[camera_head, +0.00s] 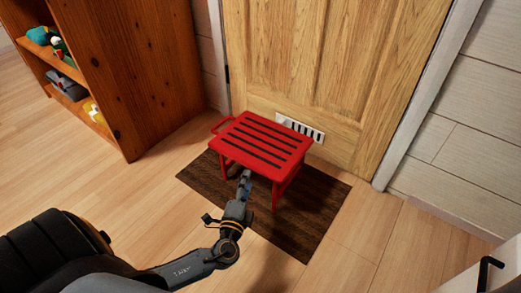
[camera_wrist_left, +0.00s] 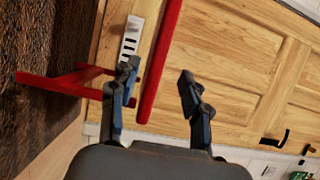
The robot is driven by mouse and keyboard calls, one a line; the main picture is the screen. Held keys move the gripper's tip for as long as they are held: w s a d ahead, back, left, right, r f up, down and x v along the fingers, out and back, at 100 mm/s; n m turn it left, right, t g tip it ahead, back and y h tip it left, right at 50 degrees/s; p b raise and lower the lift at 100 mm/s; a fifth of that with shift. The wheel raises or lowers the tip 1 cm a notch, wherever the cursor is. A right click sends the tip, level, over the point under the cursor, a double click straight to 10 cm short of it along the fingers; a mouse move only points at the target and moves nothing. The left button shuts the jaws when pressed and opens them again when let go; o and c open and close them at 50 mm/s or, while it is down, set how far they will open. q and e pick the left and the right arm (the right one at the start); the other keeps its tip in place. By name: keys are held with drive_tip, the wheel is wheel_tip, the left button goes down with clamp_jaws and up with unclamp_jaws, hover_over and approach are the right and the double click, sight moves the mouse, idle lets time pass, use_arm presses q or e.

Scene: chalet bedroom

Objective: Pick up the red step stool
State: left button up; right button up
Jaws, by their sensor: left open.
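The red step stool (camera_head: 262,139) stands upright on a dark brown mat (camera_head: 312,222) in front of a wooden door. Its slatted seat has a handle loop at its left end. My left gripper (camera_head: 246,177) is at the stool's near long side, its tips close to the seat edge. In the left wrist view the gripper (camera_wrist_left: 158,74) is open, and the seat (camera_wrist_left: 162,60) shows edge-on between its two fingers. I cannot tell whether either finger touches it. Red legs (camera_wrist_left: 62,82) show to the left there. My right gripper is not in view.
The wooden door (camera_head: 300,60) with a white floor-level vent (camera_head: 312,132) is close behind the stool. A brown wooden shelf (camera_head: 135,75) with several items stands at the left. A white surface with a black handle (camera_head: 487,270) is at lower right. Floor left of the mat is clear.

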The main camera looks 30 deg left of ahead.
sight(257, 152)
use_arm(q)
drive_tip(key=b+x, duration=0.2)
drive_tip(key=x, duration=0.5)
drive_tip(key=shift+w, duration=0.3)
drive_tip(key=b+x, duration=0.2)
drive_tip(key=x, duration=0.2)
drive_tip(key=shift+w+d+f+b, duration=0.1)
drive_tip(key=shift+w+f+b, duration=0.1)
drive_tip(key=shift+w+b, duration=0.1)
drive_tip(key=shift+w, duration=0.2)
drive_tip(key=shift+r, duration=0.15)
clamp_jaws()
drive_tip(key=shift+w+r, duration=0.1)
drive_tip(key=shift+r, duration=0.05)
